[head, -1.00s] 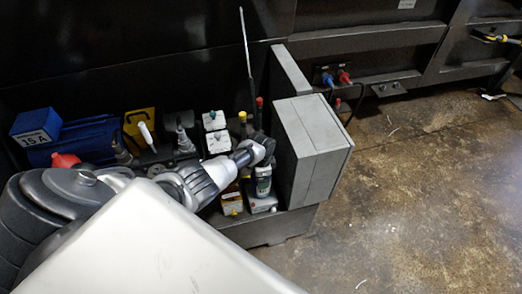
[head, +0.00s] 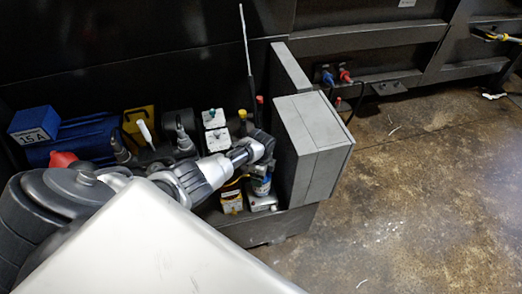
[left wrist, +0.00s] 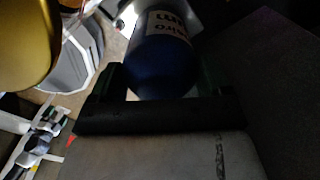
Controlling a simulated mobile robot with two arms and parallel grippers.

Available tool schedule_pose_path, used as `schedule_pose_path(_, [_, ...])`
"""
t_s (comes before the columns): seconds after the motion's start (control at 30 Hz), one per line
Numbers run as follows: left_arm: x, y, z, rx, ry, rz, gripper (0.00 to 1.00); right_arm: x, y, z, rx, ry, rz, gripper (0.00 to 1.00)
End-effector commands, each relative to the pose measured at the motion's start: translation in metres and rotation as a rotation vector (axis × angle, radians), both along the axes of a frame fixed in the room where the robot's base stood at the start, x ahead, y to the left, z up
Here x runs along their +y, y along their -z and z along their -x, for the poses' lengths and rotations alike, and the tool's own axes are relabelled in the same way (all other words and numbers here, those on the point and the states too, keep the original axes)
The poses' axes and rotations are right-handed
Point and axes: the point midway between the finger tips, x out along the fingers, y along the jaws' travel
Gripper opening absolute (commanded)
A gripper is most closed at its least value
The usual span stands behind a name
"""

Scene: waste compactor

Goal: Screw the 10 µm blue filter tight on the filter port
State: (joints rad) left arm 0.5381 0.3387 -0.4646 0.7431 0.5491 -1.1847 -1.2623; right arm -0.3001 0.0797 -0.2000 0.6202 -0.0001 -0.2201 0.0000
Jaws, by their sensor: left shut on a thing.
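The blue filter (left wrist: 162,62) is a dark blue cylinder with a white label; only part of the lettering shows, upside down. My left gripper (left wrist: 165,84) is shut on it, with one dark finger on each side. In the head view the blue filter (head: 261,186) shows just below my left gripper (head: 261,168), beside the large grey box. It stands over a small grey block (head: 262,203). The filter port cannot be made out, and I cannot tell whether the filter touches it. My right gripper is not in view.
The large grey box (head: 312,150) stands close to the right of my left gripper. Several tools, white-topped blocks (head: 215,128) and a blue 15 A case (head: 36,125) stand behind the arm. Open floor lies to the right.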

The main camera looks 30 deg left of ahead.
Motion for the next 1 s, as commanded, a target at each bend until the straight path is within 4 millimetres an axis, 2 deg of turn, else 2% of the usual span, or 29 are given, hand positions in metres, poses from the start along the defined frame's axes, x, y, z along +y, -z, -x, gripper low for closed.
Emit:
schedule_pose_path(0.17, [0.002,0.0,-0.002,-0.005,0.07,-0.004,0.51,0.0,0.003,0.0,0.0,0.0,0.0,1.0])
schedule_pose_path(0.3, [0.002,0.001,-0.002,-0.005,0.278,-0.005,0.51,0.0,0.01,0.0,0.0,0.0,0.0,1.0])
schedule_pose_path(0.43, [0.002,0.0,-0.002,-0.005,0.416,-0.005,0.51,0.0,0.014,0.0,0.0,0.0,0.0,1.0])
schedule_pose_path(0.83, [0.002,0.0,-0.002,-0.004,0.49,-0.004,0.51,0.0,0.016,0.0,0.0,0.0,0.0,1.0])
schedule_pose_path(1.0, [0.002,0.001,-0.002,-0.005,0.734,-0.006,0.51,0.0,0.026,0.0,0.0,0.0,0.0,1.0])
